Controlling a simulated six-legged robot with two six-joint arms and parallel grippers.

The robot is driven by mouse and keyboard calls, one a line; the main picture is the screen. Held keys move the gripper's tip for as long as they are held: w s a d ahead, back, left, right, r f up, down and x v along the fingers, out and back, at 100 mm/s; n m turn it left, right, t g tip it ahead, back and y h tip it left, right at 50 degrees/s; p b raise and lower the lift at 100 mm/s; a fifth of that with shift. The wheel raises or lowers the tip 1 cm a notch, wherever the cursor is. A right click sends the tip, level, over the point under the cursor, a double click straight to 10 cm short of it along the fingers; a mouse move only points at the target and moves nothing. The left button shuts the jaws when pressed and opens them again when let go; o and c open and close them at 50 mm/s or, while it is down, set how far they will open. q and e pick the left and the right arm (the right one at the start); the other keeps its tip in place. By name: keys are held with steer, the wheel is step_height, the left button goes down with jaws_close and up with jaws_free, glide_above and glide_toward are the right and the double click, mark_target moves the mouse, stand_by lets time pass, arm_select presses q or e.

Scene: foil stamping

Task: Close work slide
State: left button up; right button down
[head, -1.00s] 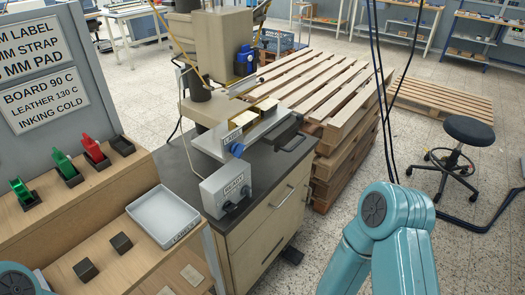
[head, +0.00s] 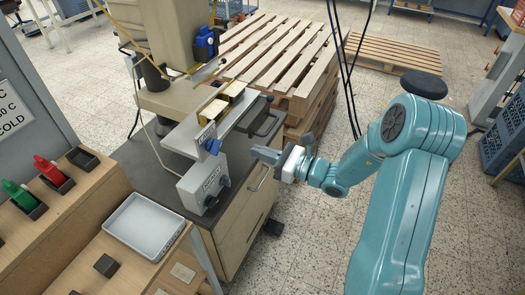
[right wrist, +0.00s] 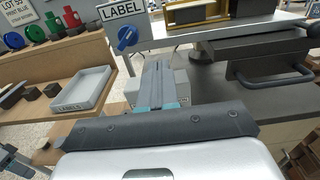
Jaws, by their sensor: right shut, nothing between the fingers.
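The work slide (head: 235,112) is a light grey plate at the press, carrying a brass-coloured fixture (head: 213,108). A LABEL plate (head: 206,134) and a blue knob (head: 213,147) sit at its left end. A dark block with a bar handle (head: 268,124) stands out on its right side; the handle also shows in the right wrist view (right wrist: 275,78). My right gripper (head: 258,152) is shut and empty, in front of the slide and below the handle, apart from both. In the right wrist view its fingers (right wrist: 157,68) point towards the slide.
A grey control box (head: 204,184) stands on the dark cabinet top (head: 150,170). Stacked wooden pallets (head: 290,55) are behind and right. A grey tray (head: 145,228) is on the wooden bench at left.

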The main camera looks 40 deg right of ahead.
mark_target(180, 124)
steer(key=p+x, duration=0.2)
steer(key=x, duration=0.6)
steer(key=shift+w+a, duration=0.15)
steer(key=shift+w, duration=0.5)
steer(key=shift+w+f, duration=0.1)
steer(key=shift+a, duration=0.1)
steer(key=shift+w, duration=0.1)
steer(key=shift+w+a, duration=0.15)
steer(key=shift+w, duration=0.1)
steer(key=b+x, duration=0.6)
steer(key=x, duration=0.9)
steer(key=shift+w+a, duration=0.15)
steer(key=shift+w, duration=0.2)
steer(key=shift+w+a, duration=0.1)
steer(key=shift+w, duration=0.2)
steer(key=shift+w+r, duration=0.15)
steer(key=shift+r, duration=0.25)
